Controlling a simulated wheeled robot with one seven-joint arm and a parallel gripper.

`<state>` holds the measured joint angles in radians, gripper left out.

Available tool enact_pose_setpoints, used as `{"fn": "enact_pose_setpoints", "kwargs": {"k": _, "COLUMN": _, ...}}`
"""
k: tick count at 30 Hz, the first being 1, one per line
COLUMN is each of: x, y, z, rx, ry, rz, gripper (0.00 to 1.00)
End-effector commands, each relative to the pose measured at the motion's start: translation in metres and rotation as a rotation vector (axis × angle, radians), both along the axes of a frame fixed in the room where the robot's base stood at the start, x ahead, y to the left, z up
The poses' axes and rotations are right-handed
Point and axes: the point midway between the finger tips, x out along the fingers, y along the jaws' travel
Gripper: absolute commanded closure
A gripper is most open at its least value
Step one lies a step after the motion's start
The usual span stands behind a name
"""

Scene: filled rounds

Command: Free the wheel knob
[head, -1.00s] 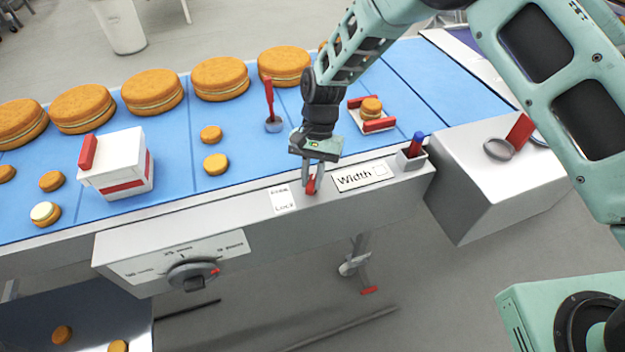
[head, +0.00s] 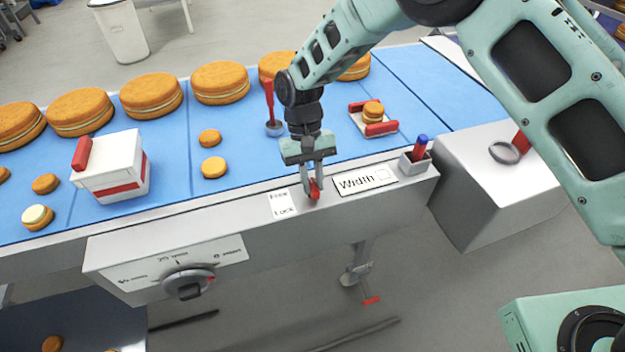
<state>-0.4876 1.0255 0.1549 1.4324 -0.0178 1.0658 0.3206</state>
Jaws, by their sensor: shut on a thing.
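My gripper (head: 314,190) points down at the front rail of the conveyor. It is shut on a small red lever (head: 315,190), which stands between the "Free / Lock" label (head: 284,204) and the "Width" label (head: 364,181). The fingers hide part of the lever, so its exact setting is hard to tell. A dark round knob (head: 188,283) with a red mark sits on the white scale panel (head: 130,272) at the front left. A small wheel-like fitting with a red handle (head: 371,300) hangs below the rail.
The blue belt (head: 440,100) carries several large filled rounds (head: 152,95) and smaller ones (head: 213,167). A white box with a red handle (head: 110,165) stands at left. A red-handled tool (head: 270,110) stands behind my gripper. A pen cup (head: 416,161) and a grey block (head: 490,190) lie right.

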Motion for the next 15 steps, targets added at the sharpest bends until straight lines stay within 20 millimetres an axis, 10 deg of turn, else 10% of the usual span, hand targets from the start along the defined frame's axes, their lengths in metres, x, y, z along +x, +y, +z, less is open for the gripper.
{"fn": "enact_pose_setpoints", "kwargs": {"k": 13, "x": 0.0011, "y": -0.0003, "z": 0.0003, "rx": 0.001, "ry": -0.003, "rz": 0.013, "gripper": 1.0}}
{"fn": "enact_pose_setpoints", "kwargs": {"k": 15, "x": 0.001, "y": -0.0003, "z": 0.0004, "rx": 0.0, "ry": -0.003, "rz": 0.012, "gripper": 0.62}}
